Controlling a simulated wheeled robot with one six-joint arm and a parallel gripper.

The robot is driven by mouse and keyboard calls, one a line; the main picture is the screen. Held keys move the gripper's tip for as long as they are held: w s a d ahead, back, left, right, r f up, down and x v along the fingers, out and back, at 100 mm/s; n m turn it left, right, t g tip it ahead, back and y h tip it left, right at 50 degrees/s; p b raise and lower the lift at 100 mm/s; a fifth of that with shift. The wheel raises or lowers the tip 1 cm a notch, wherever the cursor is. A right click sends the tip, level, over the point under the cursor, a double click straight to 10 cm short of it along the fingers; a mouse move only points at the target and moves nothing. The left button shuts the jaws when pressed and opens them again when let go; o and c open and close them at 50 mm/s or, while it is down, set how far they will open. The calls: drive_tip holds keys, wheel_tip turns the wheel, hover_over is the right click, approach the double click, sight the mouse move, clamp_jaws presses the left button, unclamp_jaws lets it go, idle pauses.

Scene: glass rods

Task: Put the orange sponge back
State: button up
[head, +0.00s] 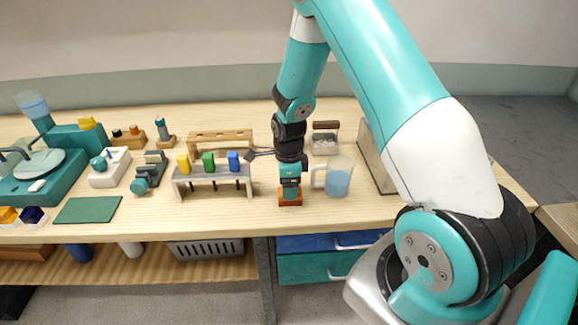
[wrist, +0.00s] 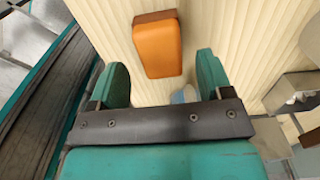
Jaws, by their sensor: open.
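The orange sponge (head: 290,200) lies on the wooden bench near its front edge, directly under my gripper (head: 290,185). In the wrist view the orange sponge (wrist: 157,48) is a rounded block with a darker brown end. It lies ahead of my gripper (wrist: 160,72), in line with the gap between the two teal fingers. The fingers are spread wider than the sponge and hold nothing. I cannot tell the exact height of the fingertips above the bench.
A beaker with blue liquid (head: 338,178) stands close to the right of the gripper. A rack with yellow, green and blue pieces (head: 213,180) stands to the left. A green mat (head: 88,210) lies farther left, near small coloured boxes (head: 33,215). Bare bench lies in front of the rack.

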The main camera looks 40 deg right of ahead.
wheel_tip(320, 180, up, 9)
drive_tip(key=b, duration=0.1)
drive_tip(key=s+a+r+n+y, duration=0.2)
drive_tip(key=s+a+r+n, duration=0.3)
drive_tip(key=a+r+n, duration=0.5)
drive_tip(key=s+a+r+n+y, duration=0.1)
drive_tip(key=s+a+r+n, duration=0.2)
drive_tip(key=s+a+n, duration=0.3)
drive_tip(key=s+a+r+n+y, duration=0.1)
drive_tip(key=s+a+r+n, duration=0.2)
drive_tip(key=s+a+n, duration=0.3)
drive_tip(key=s+n, duration=0.5)
drive_tip(key=n, duration=0.5)
drive_tip(key=shift+s+a+r, duration=0.15)
drive_tip(key=shift+s+r, duration=0.05)
drive_tip(key=shift+r, duration=0.05)
